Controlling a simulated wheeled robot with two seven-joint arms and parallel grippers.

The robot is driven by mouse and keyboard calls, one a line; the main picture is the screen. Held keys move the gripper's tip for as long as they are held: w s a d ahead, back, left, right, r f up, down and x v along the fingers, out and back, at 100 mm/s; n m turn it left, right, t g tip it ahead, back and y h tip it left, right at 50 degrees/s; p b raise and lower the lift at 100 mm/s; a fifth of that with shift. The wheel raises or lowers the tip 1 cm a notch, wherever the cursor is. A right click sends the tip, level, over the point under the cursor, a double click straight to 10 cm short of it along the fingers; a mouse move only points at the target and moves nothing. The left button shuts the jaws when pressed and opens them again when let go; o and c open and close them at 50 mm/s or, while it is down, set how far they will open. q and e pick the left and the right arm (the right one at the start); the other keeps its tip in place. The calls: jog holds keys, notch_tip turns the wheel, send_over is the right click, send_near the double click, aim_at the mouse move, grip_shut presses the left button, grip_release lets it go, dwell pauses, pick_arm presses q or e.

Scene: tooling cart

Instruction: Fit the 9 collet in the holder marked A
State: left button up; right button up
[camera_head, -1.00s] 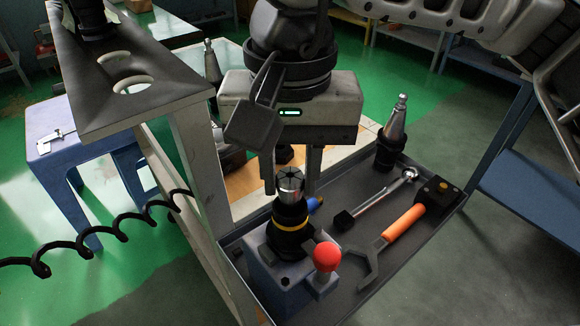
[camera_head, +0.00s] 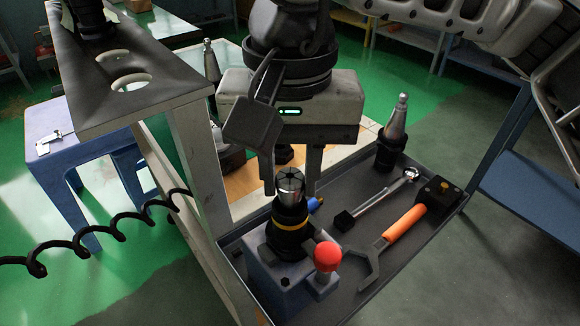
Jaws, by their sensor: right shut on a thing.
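A silver slotted collet (camera_head: 290,184) sits upright at the mouth of a black holder with a yellow ring (camera_head: 291,223). I cannot tell how deep it is in. The holder stands upright in a blue-grey fixture (camera_head: 274,283) with a red-knobbed lever (camera_head: 327,257). My right gripper (camera_head: 290,187) points down from above, its two fingers on either side of the collet, shut on it. No number on the collet or letter on the holder can be read. My left gripper is not in view.
The dark tray (camera_head: 352,278) also holds an orange-handled hook wrench (camera_head: 404,223), a ratchet-like tool (camera_head: 375,199) and another tool holder with a silver taper (camera_head: 395,130). A grey plate with holes (camera_head: 171,94) stands left of my gripper. A coiled black cable (camera_head: 120,228) hangs at left.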

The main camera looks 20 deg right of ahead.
pick_arm(q)
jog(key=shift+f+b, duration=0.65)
jog(key=shift+b, duration=0.45)
pick_arm(e)
jog(key=shift+f, duration=1.15)
jog(key=o, duration=1.1)
pick_arm(q)
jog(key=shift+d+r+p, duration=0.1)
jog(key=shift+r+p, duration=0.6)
jog(key=shift+p, duration=0.1)
pick_arm(e)
notch_tip(320, 180, up, 16)
